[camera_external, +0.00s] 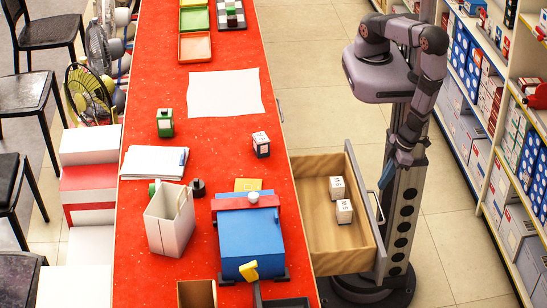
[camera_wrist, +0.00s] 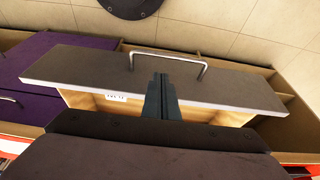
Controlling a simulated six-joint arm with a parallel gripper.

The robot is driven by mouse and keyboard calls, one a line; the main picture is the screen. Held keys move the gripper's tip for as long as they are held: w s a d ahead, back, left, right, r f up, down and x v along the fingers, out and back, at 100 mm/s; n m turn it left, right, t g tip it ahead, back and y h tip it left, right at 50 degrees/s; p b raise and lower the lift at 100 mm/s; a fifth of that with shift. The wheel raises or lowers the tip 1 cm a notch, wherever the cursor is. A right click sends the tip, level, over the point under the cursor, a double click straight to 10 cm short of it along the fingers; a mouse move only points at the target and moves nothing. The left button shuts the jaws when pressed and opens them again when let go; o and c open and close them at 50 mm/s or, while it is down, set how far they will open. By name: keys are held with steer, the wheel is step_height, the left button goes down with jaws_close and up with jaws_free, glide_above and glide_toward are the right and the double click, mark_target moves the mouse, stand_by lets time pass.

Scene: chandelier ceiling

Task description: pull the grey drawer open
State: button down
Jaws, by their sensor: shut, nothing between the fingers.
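The grey drawer (camera_external: 364,205) stands pulled out from the red counter, its wooden inside showing. My gripper (camera_external: 386,176) is at the drawer's front, near the handle. In the wrist view my gripper (camera_wrist: 160,82) is shut and empty, its fingertips over the front panel, close to the handle. I cannot tell whether they touch it.
A purple drawer front (camera_wrist: 55,65) lies to the left in the wrist view. The red counter (camera_external: 215,150) holds a blue toolbox-like object (camera_external: 250,240), a white carton (camera_external: 170,225), papers and small blocks. Stocked shelves (camera_external: 490,110) stand at right, with tiled floor between.

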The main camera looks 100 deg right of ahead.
steer(key=shift+r+p, duration=1.85)
steer(key=shift+r, duration=0.6)
steer(key=w+a+r+g+y+b, duration=0.1)
steer(key=w+a+r+g+b, duration=0.25)
steer(key=w+a+r, duration=0.45)
steer(key=w+d+r+y+b, duration=0.1)
steer(key=w+d+r, duration=0.25)
steer(key=w, duration=0.25)
steer(key=w+d+r+b, duration=0.1)
steer(key=w+d+r, duration=0.1)
steer(key=w+d, duration=0.25)
steer(key=w+d+r+h+b, duration=0.1)
steer(key=w+d+r, duration=0.1)
steer(key=d, duration=0.9)
steer(key=w+d+r+h+b, duration=0.1)
steer(key=d+r, duration=0.4)
steer(key=d, duration=0.7)
steer(key=shift+w+d+b, duration=0.15)
steer(key=shift+w+b, duration=0.15)
steer(key=shift+w, duration=0.3)
